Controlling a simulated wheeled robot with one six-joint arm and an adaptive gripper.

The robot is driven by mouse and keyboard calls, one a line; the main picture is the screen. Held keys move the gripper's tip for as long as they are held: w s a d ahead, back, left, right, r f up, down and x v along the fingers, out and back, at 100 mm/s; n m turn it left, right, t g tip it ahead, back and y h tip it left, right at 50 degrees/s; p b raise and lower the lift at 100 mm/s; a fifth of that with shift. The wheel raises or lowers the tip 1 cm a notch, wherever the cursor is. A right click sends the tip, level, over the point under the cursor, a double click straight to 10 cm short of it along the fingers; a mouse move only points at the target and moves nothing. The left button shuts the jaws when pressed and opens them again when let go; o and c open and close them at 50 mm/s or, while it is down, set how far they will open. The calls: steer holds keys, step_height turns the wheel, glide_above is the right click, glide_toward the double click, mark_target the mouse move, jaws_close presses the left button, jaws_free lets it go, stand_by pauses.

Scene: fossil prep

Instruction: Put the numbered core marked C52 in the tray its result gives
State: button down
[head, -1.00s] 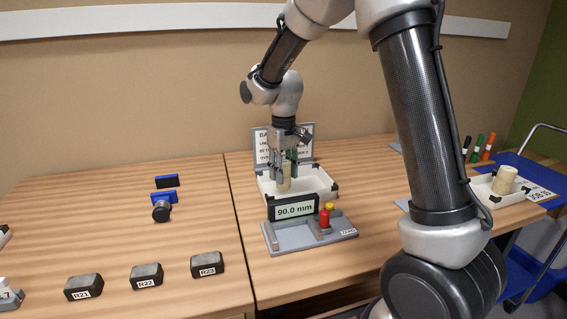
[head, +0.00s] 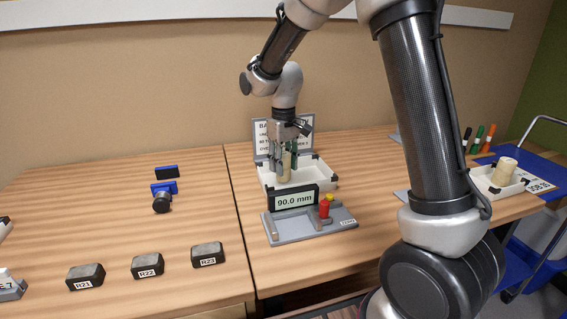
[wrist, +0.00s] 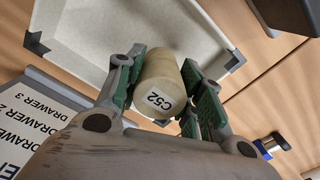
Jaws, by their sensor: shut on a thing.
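The pale cylindrical core marked C52 (wrist: 160,82) is between the green-padded fingers of my gripper (wrist: 163,92), its label facing the wrist camera. In the head view my gripper (head: 284,158) is shut on this core (head: 286,167), which is upright at the white tray (head: 322,178) behind the gauge. I cannot tell whether its lower end touches the tray floor. The grey gauge stand (head: 288,230) has a display (head: 293,199) reading 90.0 mm. A sign (head: 262,137) stands behind the tray, partly hidden by my gripper; the wrist view shows drawer lines on it (wrist: 35,125).
Blocks R21 (head: 86,277), R22 (head: 147,266) and R23 (head: 208,255) lie at front left. Blue-and-black items (head: 163,194) lie behind them. At right, another white tray (head: 483,181) holds a pale core (head: 505,171). Red and yellow pieces (head: 326,208) sit on the gauge stand.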

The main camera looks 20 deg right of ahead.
steer(key=shift+f, duration=0.65)
steer(key=c, duration=0.8)
jaws_free()
step_height(320, 180, up, 7)
stand_by(0.5)
steer(key=shift+s+d+r+m+t, duration=0.75)
steer(key=shift+s+d+r, duration=1.2)
steer(key=shift+s, duration=2.7)
steer(key=shift+s+d+r+m+t, duration=0.9)
steer(key=shift+s+d, duration=2.05)
steer(key=shift+s, duration=1.75)
steer(key=shift+s+d+r+m+t, duration=0.6)
steer(key=shift+s+d+r, duration=1.4)
steer(key=shift+s, duration=2.65)
